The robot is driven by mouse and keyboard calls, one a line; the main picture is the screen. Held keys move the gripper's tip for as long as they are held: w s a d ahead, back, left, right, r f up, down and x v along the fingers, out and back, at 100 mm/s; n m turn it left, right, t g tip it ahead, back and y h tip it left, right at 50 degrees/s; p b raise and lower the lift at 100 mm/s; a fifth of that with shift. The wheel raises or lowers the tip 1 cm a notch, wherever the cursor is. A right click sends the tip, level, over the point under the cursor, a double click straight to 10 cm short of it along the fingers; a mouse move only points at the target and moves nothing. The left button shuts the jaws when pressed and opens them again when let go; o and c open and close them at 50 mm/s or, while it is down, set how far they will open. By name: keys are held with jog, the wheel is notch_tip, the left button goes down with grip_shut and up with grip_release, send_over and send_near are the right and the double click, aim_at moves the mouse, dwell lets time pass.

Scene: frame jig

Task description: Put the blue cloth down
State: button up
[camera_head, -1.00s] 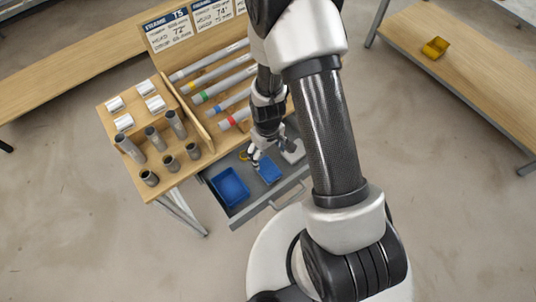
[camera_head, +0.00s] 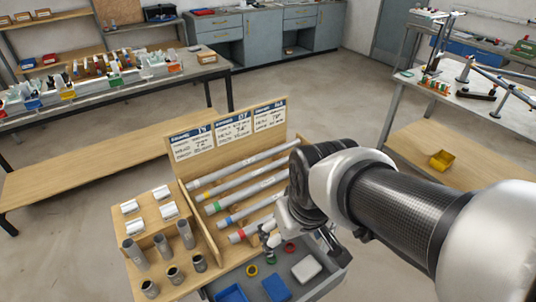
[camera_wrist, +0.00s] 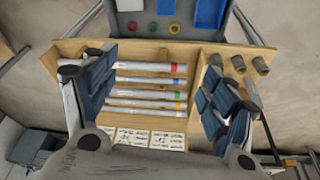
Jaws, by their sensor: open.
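The blue cloth (camera_head: 276,288) lies flat in the open grey drawer, between a blue tray (camera_head: 232,293) and a white block (camera_head: 307,268). It also shows at the top of the wrist view (camera_wrist: 167,5), apart from the fingers. My gripper (camera_head: 270,236) is over the lower ends of the tubes on the rack, near the drawer's back edge. In the wrist view my gripper (camera_wrist: 161,58) has its two fingers spread wide with nothing between them but the tubes seen below.
Yellow (camera_head: 251,271), green (camera_head: 271,257) and red (camera_head: 290,248) rings lie in the drawer. The tube rack (camera_head: 245,180) has upright label cards (camera_head: 232,132) behind it. Grey cylinders (camera_head: 185,235) and white pieces (camera_head: 168,211) stand at left. A low wooden bench (camera_head: 110,150) is beyond.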

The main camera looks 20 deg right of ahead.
jog(key=s+r+m+t, duration=0.1)
jog(key=s+r, duration=0.3)
jog(key=s, duration=0.3)
jog(key=shift+s+r, duration=0.4)
jog(key=shift+o, duration=0.4)
